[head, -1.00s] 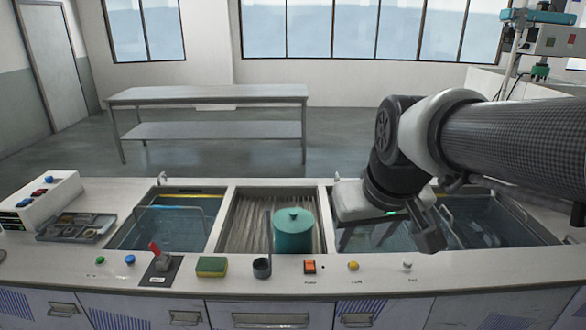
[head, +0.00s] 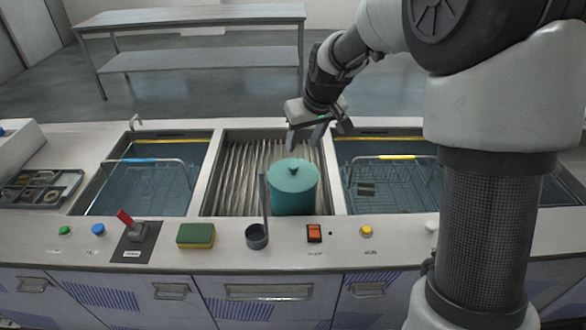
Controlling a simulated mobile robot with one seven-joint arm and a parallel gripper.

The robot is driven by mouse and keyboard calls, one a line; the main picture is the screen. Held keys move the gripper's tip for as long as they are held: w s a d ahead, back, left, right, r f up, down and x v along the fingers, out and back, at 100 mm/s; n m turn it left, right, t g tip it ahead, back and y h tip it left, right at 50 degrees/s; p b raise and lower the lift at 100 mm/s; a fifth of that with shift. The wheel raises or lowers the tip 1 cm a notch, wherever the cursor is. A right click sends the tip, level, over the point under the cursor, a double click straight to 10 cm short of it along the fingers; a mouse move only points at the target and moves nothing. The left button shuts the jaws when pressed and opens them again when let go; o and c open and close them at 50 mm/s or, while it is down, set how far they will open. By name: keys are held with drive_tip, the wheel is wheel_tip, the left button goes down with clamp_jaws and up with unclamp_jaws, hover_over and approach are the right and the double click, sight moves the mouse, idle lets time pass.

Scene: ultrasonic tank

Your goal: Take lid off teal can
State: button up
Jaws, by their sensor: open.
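The teal can (head: 293,195) stands upright on the ribbed floor of the middle bay. Its teal lid (head: 292,175), with a small dark knob (head: 293,170) at the centre, is on top. My gripper (head: 304,142) is open and empty, with its fingers pointing down. In the head view it is just above and behind the lid. It looks apart from the knob, but the exact gap in depth cannot be told.
Water basins with wire baskets lie left (head: 145,180) and right (head: 395,180) of the middle bay (head: 235,165). On the front ledge are a red lever (head: 126,218), a sponge (head: 196,235), a dark cup with an upright rod (head: 257,236), and an orange switch (head: 314,233).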

hover_over(294, 166)
drive_tip(key=s+d, duration=0.1)
drive_tip(key=s, duration=0.1)
wheel_tip(294, 166, down, 7)
drive_tip(key=shift+s+d+r, duration=0.1)
drive_tip(key=shift+s+r, duration=0.05)
drive_tip(key=shift+r, duration=0.05)
drive_tip(key=shift+p+x, duration=0.35)
drive_tip(key=shift+x, duration=2.4)
drive_tip(key=shift+s, duration=0.2)
clamp_jaws()
